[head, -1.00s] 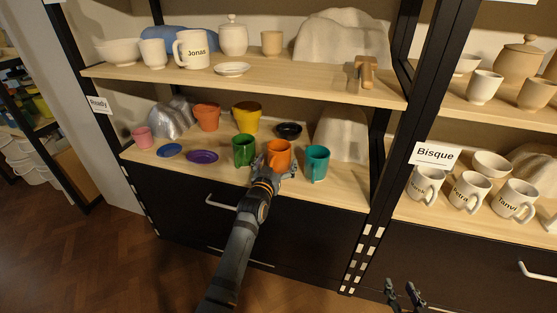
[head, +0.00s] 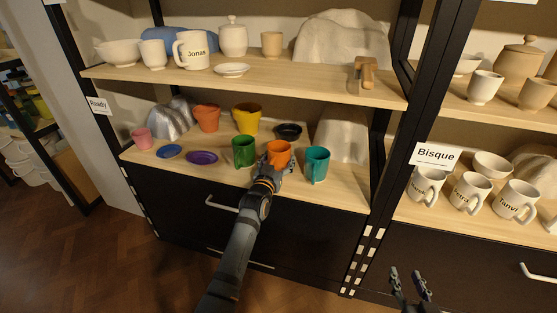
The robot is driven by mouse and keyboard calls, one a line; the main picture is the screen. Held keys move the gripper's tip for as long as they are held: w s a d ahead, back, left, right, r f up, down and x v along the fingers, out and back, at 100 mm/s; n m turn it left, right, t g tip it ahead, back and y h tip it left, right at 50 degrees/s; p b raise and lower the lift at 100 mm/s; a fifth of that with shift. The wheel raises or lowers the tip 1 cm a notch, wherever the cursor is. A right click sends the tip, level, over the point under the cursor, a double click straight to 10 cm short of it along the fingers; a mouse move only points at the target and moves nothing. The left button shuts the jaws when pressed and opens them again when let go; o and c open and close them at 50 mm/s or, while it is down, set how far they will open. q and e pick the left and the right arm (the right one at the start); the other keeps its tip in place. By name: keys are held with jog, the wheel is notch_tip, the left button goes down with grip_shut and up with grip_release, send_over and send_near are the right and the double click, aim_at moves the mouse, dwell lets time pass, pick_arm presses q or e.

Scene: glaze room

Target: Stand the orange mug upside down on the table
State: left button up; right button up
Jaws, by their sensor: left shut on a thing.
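The orange mug (head: 279,150) is at the front of the lower shelf board, between a green mug (head: 244,151) and a teal mug (head: 317,162). It looks upright, with its opening facing up. My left gripper (head: 275,164) is shut on the orange mug from the front, and its fingers hide the mug's lower part. I cannot tell whether the mug's base touches the board. My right gripper (head: 410,284) is open and empty, low at the bottom right in front of the dark cabinet. No separate table shows.
The lower shelf board (head: 335,190) also bears a terracotta pot (head: 206,118), a yellow pot (head: 246,117), a black bowl (head: 289,131), a purple plate (head: 202,158), a blue plate (head: 169,151) and a pink cup (head: 142,139). The upper shelf (head: 300,83) overhangs behind. A dark post stands right.

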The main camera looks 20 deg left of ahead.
aim_at(274, 160)
pick_arm(q)
jog(key=shift+r, duration=0.1)
jog(key=shift+c, duration=0.9)
jog(key=shift+r+p, duration=1.25)
jog(key=shift+p, duration=0.15)
jog(key=shift+s+p, duration=0.25)
jog(key=shift+p, duration=0.05)
jog(key=s+p, duration=0.2)
jog(key=s, duration=0.2)
jog(key=shift+s+a+r+p, duration=0.1)
jog(key=shift+s+p, duration=0.25)
jog(key=shift+p, duration=0.05)
jog(key=s, duration=0.8)
jog(key=shift+s+a, duration=0.15)
jog(key=shift+s, duration=0.25)
